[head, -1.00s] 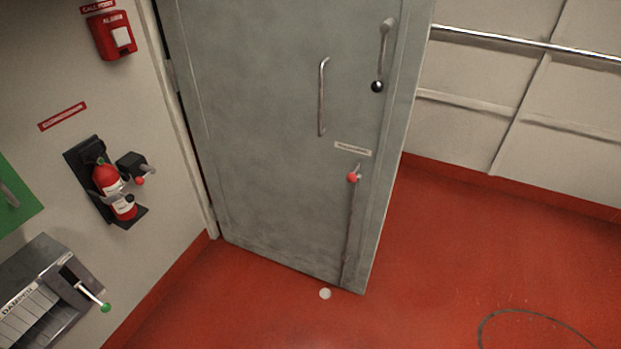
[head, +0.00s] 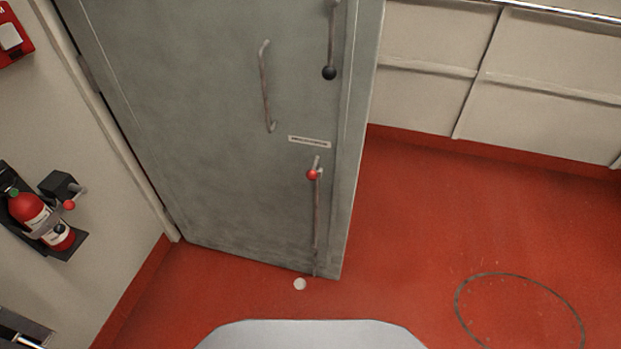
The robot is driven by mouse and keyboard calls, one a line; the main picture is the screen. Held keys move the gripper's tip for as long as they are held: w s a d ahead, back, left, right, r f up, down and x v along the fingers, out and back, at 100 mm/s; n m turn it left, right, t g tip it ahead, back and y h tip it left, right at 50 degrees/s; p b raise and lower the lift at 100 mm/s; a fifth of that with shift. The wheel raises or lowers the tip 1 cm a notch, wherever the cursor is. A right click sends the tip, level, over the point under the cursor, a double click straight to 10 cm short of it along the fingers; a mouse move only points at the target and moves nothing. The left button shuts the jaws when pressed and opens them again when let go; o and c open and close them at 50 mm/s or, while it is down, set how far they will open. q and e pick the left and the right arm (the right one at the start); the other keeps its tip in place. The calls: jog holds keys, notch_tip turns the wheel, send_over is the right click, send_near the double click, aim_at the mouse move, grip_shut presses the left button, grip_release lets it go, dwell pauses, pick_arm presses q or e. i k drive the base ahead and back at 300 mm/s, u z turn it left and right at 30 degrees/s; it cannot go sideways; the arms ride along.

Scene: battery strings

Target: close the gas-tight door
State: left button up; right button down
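The gas-tight door (head: 215,150) is a grey metal slab in the head view, hinged on its left side and standing open, swung out over the red floor. It carries a vertical pull handle (head: 265,90). A lever with a black ball knob (head: 329,73) hangs down near its free edge. Lower down is a rod with a red ball knob (head: 312,174), below a small white label (head: 309,141). The door's bottom corner is close to a small white disc (head: 299,284) on the floor. Neither of my grippers is in view.
A fire extinguisher (head: 40,218) in a black bracket and a red call point (head: 12,38) are on the left wall. A pale panelled wall (head: 430,95) with a rail stands at the right. The red floor (head: 420,220) right of the door is clear, with a dark painted ring.

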aim_at(226, 107)
jog(key=u, duration=0.55)
jog(key=k, duration=1.25)
jog(key=z, duration=0.75)
jog(key=i, duration=1.05)
jog(key=z, duration=0.95)
